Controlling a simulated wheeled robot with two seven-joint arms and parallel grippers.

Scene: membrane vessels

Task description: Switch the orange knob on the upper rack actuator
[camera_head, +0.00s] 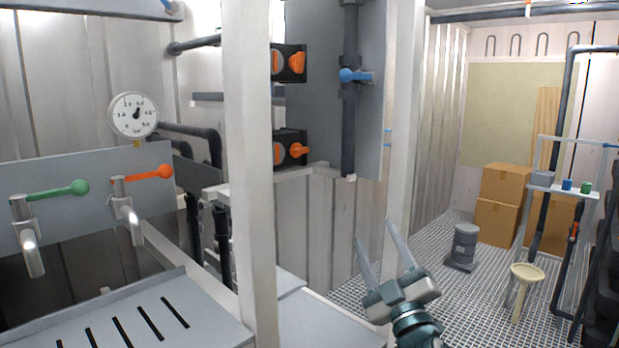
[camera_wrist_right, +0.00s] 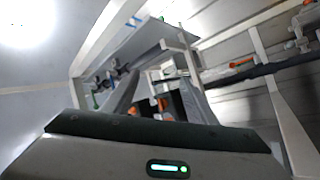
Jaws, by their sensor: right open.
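The upper rack actuator (camera_head: 279,62) is a dark box on the rack, with an orange knob (camera_head: 297,62) on its right part. A second dark actuator (camera_head: 280,148) with an orange knob (camera_head: 298,151) sits below it. My right gripper (camera_head: 374,230) is open and empty, low and to the right of both actuators, its fingers pointing up. It is apart from the knobs. In the right wrist view, small orange knobs on dark boxes (camera_wrist_right: 161,104) show beyond the gripper body, tilted and partly hidden. My left gripper is out of view.
A white post (camera_head: 247,200) stands left of the actuators. A blue-handled valve (camera_head: 355,75) on a dark pipe is to their right. A gauge (camera_head: 133,115), a green lever (camera_head: 55,192) and an orange lever (camera_head: 148,173) are at left. Boxes (camera_head: 505,184) stand at the back right.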

